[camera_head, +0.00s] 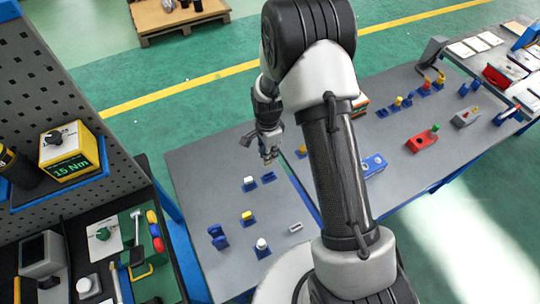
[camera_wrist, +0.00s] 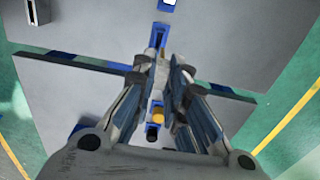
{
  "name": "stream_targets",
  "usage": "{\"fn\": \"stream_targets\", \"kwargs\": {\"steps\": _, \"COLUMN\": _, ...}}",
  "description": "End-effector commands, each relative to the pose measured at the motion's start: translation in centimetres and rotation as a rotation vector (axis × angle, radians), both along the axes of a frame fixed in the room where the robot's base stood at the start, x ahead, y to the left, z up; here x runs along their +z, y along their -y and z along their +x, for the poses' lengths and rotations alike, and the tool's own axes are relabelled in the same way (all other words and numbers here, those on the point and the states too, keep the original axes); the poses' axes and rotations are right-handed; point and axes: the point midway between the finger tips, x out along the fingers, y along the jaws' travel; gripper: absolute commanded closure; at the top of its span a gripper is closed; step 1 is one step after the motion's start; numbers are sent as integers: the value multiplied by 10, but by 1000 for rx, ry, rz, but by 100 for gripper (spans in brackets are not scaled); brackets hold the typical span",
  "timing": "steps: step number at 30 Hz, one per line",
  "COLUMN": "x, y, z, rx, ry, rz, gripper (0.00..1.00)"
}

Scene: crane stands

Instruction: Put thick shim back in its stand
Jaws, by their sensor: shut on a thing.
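My gripper (camera_head: 268,157) hangs above the left grey table (camera_head: 200,175), near its back right part. In the wrist view my gripper (camera_wrist: 161,58) has its fingertips close together, shut on a small thin piece, likely the thick shim. The fingers hide most of it, so its shape is unclear. A blue stand (camera_wrist: 158,33) shows just beyond the fingertips in the wrist view. I cannot tell whether the piece touches it. In the head view, blue stands (camera_head: 268,177) and (camera_head: 217,237) are on the left table. Which one belongs to the shim is not clear.
White-topped pieces (camera_head: 250,181) and (camera_head: 262,244) and a yellow-topped piece (camera_head: 247,215) stand close by. A pale slotted block (camera_head: 296,228) lies at the right edge. The right table (camera_head: 400,165) holds several blue, red and grey fixtures. A pegboard rack stands at left.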

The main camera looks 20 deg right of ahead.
Motion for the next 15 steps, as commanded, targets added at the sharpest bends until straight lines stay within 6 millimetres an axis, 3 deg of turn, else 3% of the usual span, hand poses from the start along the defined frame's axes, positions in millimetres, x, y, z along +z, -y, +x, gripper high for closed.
{"fn": "stream_targets", "kwargs": {"steps": 15, "x": -7, "y": 0, "z": -1, "rx": 0, "ry": -1, "rz": 0, "gripper": 100}}
